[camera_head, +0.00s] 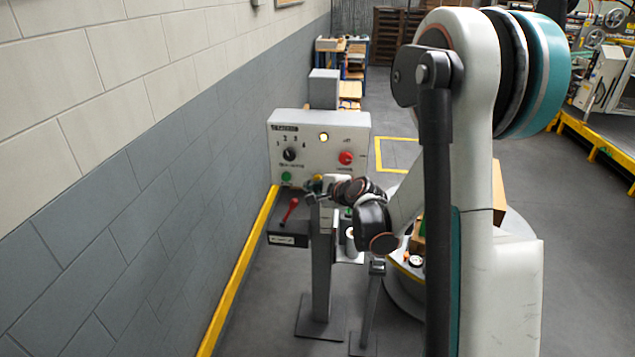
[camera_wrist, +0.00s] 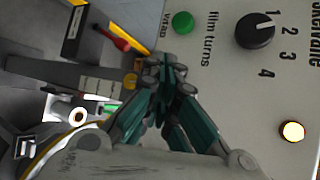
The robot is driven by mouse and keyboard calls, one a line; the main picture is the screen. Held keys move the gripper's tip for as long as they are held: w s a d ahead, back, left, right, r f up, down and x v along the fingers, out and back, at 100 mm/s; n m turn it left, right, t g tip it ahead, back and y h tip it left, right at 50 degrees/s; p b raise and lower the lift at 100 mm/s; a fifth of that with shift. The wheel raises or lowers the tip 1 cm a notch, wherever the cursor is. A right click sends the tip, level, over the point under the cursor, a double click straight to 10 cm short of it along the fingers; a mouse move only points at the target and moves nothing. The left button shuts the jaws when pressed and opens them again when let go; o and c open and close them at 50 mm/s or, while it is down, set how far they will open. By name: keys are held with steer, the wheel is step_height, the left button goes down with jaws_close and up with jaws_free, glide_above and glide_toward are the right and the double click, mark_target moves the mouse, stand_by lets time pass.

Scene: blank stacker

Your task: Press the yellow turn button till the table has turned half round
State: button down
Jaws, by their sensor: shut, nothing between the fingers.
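The yellow turn button (camera_wrist: 130,81) sits on top of a grey post (camera_wrist: 60,74) in the wrist view. In the head view the post (camera_head: 322,265) stands before the control panel, and my gripper partly hides its top. My gripper (camera_wrist: 162,72) is shut and empty, its fingertips right beside the button. I cannot tell whether they touch it. In the head view my gripper (camera_head: 319,187) is at the post's top. The round turntable (camera_head: 402,298) is mostly hidden behind my arm, with a brown box (camera_head: 498,187) above it.
The white control panel (camera_head: 319,170) has a lit lamp (camera_head: 323,137), black dial (camera_head: 290,154), red knob (camera_head: 346,158) and green button (camera_head: 286,176). A red lever (camera_head: 290,209) stands on a dark box left of the post. A wall runs along the left.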

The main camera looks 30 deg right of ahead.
steer(key=s+a, duration=0.1)
steer(key=s, duration=0.1)
steer(key=s+a, duration=0.1)
steer(key=s, duration=0.1)
steer(key=shift+a+b, duration=0.4)
steer(key=shift+a, duration=0.1)
stand_by(0.5)
steer(key=s+a+r+n+g+p, duration=0.1)
steer(key=s+a+r+n+g, duration=0.1)
steer(key=s+a+r+n, duration=0.4)
steer(key=s+a+r+n+g, duration=0.2)
steer(key=s+a+r+n, duration=0.1)
steer(key=s+a+n, duration=0.3)
steer(key=s+f+n+g+h+b, duration=0.1)
steer(key=s+n, duration=0.7)
steer(key=s, duration=1)
steer(key=shift+s+n+g, duration=0.25)
steer(key=shift+n+g, duration=0.05)
steer(key=shift+g, duration=0.2)
